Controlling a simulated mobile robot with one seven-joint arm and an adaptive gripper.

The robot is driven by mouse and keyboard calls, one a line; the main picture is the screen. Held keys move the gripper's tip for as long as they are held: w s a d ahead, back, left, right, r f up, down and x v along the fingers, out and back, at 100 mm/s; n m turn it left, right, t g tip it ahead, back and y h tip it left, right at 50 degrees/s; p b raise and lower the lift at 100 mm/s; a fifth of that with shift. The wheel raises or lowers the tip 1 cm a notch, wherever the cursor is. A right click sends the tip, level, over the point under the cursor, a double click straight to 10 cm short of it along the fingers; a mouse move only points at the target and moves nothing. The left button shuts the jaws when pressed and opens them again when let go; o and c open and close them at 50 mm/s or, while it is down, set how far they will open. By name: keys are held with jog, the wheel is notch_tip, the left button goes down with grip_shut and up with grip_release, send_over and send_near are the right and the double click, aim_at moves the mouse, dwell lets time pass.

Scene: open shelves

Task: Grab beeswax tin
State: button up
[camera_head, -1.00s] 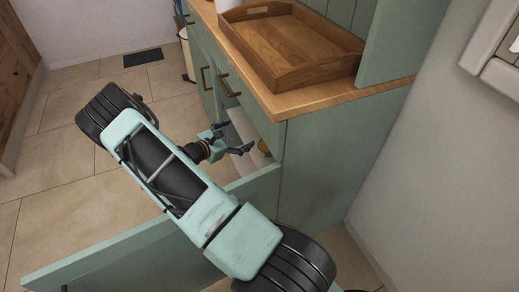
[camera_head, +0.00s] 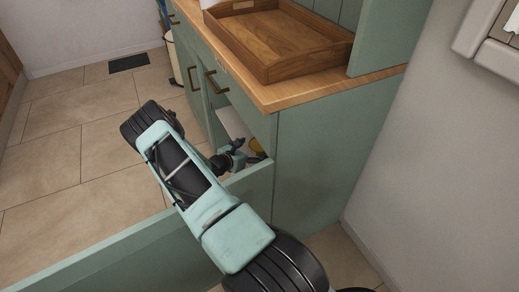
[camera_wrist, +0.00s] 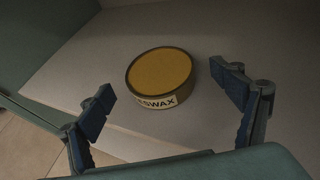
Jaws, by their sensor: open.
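The beeswax tin (camera_wrist: 160,72) is a low round tin with a yellow top, a dark rim and a pale label ending in "SWAX". It sits flat on a pale shelf (camera_wrist: 230,30) inside the green cabinet. My gripper (camera_wrist: 168,97) is open, with blue-padded fingers on either side and in front of the tin. The tin lies between and just beyond the fingertips, and nothing is held.
The open green cabinet door (camera_head: 130,248) stands below and beside my arm. A wooden tray (camera_head: 285,40) rests on the wooden countertop (camera_head: 300,92) above the opening. A green side panel (camera_head: 320,150) bounds the right. Tiled floor (camera_head: 60,150) is clear at left.

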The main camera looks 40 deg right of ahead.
jog(key=shift+x, duration=1.15)
jog(key=shift+r, duration=0.1)
jog(key=c, duration=1.7)
